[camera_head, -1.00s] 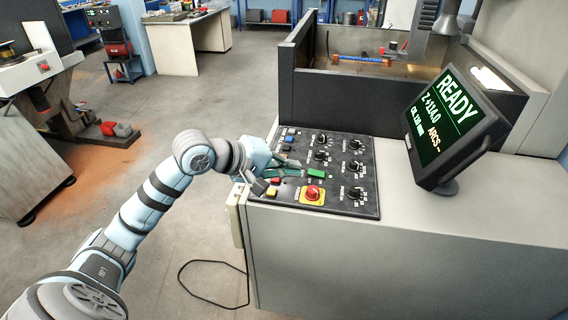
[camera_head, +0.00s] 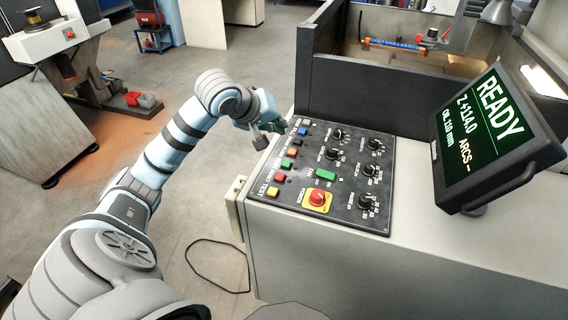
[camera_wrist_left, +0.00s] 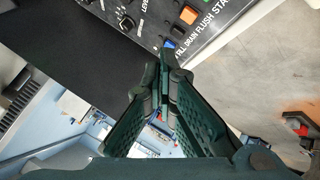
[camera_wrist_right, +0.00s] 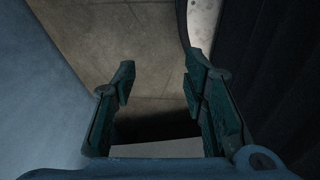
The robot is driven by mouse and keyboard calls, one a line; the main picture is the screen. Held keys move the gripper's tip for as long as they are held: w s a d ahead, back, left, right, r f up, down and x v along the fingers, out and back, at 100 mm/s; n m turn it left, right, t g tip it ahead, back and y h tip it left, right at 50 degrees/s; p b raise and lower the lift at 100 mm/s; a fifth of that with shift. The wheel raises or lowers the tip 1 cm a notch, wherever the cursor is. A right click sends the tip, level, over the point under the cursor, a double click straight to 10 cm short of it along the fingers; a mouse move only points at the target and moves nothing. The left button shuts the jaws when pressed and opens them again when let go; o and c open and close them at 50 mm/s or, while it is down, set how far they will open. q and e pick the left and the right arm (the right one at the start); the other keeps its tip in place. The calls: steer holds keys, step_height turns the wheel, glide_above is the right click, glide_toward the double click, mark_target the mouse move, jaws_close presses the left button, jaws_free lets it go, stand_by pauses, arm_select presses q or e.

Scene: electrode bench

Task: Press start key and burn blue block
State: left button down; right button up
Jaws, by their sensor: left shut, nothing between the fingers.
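In the left wrist view, labels read DRAIN, FLUSH and a cut-off "STA". A wider green key (camera_head: 325,175) sits right of the column. My left gripper (camera_head: 282,126) is shut and empty at the panel's far left corner, near the blue key (camera_wrist_left: 169,43); contact cannot be told. A blue bar with orange ends (camera_head: 395,45) lies in the tank. My right gripper (camera_wrist_right: 160,82) is open and empty.
The screen (camera_head: 485,135) reads READY, Z +114.0 and ARCS with dashes. A red knob on a yellow plate (camera_head: 317,198) and several black dials share the panel. The dark tank wall (camera_head: 380,95) rises behind it. Open floor lies left of the machine.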

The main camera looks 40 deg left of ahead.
arm_select(q)
steer(key=b, duration=0.3)
glide_above(283, 162)
steer(key=f, duration=0.4)
steer(key=w+f, duration=0.1)
steer(key=f, duration=0.1)
steer(key=f+b, duration=0.1)
steer(key=s+f+b, duration=0.1)
steer(key=b, duration=0.1)
steer(key=shift+f, duration=0.4)
steer(key=shift+f+b, duration=0.25)
steer(key=shift+b, duration=0.1)
steer(key=shift+w+f, duration=0.1)
steer(key=shift+w, duration=0.05)
arm_select(e)
step_height(283, 162, down, 7)
steer(key=w, duration=0.2)
steer(key=shift+w, duration=0.1)
arm_select(q)
steer(key=shift+f+b, duration=0.35)
steer(key=shift+b, duration=0.15)
arm_select(e)
steer(key=shift+f, duration=0.45)
